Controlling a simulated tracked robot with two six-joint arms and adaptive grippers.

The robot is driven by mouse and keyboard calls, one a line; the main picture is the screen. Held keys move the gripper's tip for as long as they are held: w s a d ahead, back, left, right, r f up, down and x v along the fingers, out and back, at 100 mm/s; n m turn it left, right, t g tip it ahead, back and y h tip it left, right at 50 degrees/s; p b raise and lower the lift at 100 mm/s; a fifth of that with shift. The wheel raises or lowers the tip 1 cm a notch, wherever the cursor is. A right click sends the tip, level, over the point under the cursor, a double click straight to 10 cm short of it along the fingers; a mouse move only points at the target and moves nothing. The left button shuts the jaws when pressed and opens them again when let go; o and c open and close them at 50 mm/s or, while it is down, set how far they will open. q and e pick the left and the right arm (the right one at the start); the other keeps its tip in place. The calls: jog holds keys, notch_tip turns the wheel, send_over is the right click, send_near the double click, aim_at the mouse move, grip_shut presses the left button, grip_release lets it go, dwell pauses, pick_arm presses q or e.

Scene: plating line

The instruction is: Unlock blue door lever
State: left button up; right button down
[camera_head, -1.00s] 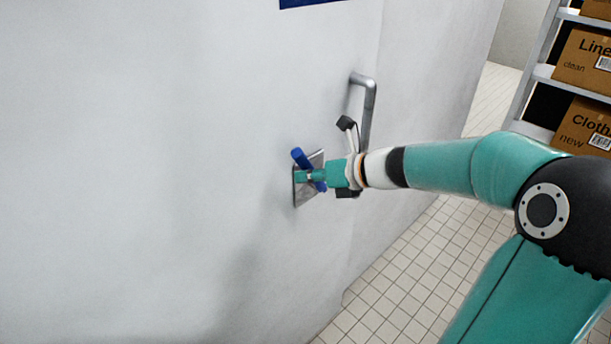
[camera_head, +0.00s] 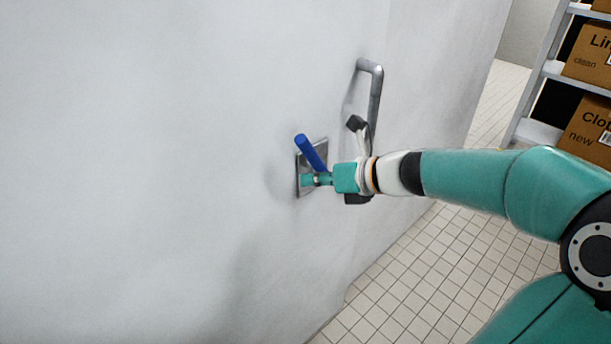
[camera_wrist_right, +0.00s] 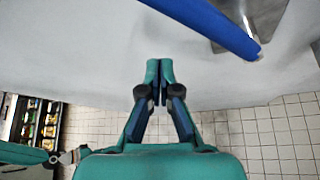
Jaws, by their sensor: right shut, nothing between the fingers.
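The blue lever (camera_head: 311,152) sits on a grey metal plate (camera_head: 304,188) on the white door (camera_head: 170,150). In the head view it slants from upper left to lower right. In the right wrist view the lever (camera_wrist_right: 208,24) crosses the top right, with part of the plate (camera_wrist_right: 255,12) behind it. My right gripper (camera_head: 306,180) is shut and empty, just below the lever in the head view. In the wrist view its fingertips (camera_wrist_right: 160,70) are together, apart from the lever and to its lower left. My left gripper is not in view.
A grey door handle (camera_head: 375,95) stands out from the door beyond my right wrist. A shelf (camera_head: 540,130) with cardboard boxes (camera_head: 592,130) is at the right. The tiled floor (camera_head: 420,250) is open below my right arm.

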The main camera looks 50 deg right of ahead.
jog(key=s+d+r+b, duration=0.1)
jog(key=s+d+r, duration=0.1)
jog(key=s, duration=0.5)
jog(key=shift+d, duration=0.35)
jog(key=shift+w+f, duration=0.1)
